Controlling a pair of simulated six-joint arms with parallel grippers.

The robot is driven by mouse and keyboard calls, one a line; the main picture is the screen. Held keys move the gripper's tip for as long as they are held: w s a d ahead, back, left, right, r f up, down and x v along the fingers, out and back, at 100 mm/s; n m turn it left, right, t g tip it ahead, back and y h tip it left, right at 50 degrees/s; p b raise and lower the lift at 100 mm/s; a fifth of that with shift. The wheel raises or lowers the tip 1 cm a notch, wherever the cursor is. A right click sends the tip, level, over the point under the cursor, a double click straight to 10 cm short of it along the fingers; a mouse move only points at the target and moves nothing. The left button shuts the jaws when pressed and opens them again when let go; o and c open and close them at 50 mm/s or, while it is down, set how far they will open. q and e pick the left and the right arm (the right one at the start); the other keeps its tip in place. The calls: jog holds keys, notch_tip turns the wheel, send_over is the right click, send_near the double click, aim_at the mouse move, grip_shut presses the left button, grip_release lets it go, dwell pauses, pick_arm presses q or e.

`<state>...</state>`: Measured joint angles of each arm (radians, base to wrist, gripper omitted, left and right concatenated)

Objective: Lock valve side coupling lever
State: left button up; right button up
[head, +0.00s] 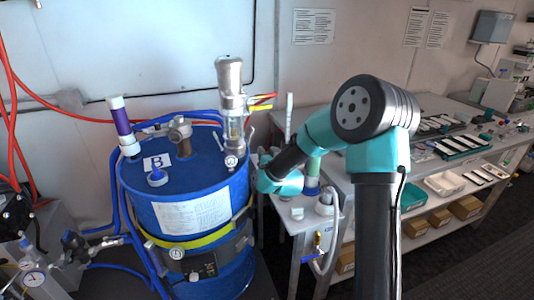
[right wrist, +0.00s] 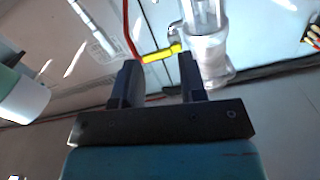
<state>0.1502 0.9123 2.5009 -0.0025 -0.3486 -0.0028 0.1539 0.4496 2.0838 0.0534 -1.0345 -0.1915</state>
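A metal valve with a clear tube (head: 232,110) stands upright on top of the blue drum (head: 190,187). Small red and yellow levers (head: 262,101) stick out from its right side. My right gripper (head: 263,160) is at the drum's upper right edge, below and to the right of the levers; its fingers are small and partly hidden in the head view. In the right wrist view my right gripper (right wrist: 158,68) is open and empty. A yellow lever (right wrist: 160,53) shows beyond and between its fingertips, beside the clear valve body (right wrist: 208,45). No contact is visible. My left gripper is out of view.
A purple-and-white tube (head: 122,125) and a metal fitting (head: 181,135) stand on the drum lid. Blue hoses (head: 117,190) run down its left side. A bench (head: 345,180) with trays and bottles is at right. The wall is close behind the drum.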

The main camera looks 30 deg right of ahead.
jog(key=v, duration=1.7)
jog(key=shift+s, duration=0.2)
jog(key=a+f+n+g+y, duration=0.1)
jog(key=a+f+g+y, duration=0.25)
jog(key=f, duration=0.75)
jog(key=a+f+n+g+y, duration=0.15)
jog(key=a+f+g, duration=0.3)
jog(key=f, duration=0.65)
jog(key=s+a+f+g+y, duration=0.1)
jog(key=s+a+f+g, duration=0.3)
jog(key=s+f, duration=0.2)
jog(key=s+a+f+g+y, duration=0.1)
jog(key=s+a+f+g, duration=0.3)
jog(key=s+f, duration=0.3)
notch_tip(320, 180, down, 3)
jog(key=shift+s+a+r+g+y, duration=0.1)
jog(key=shift+s+a+g+y, duration=0.05)
jog(key=shift+s+g+y, duration=0.2)
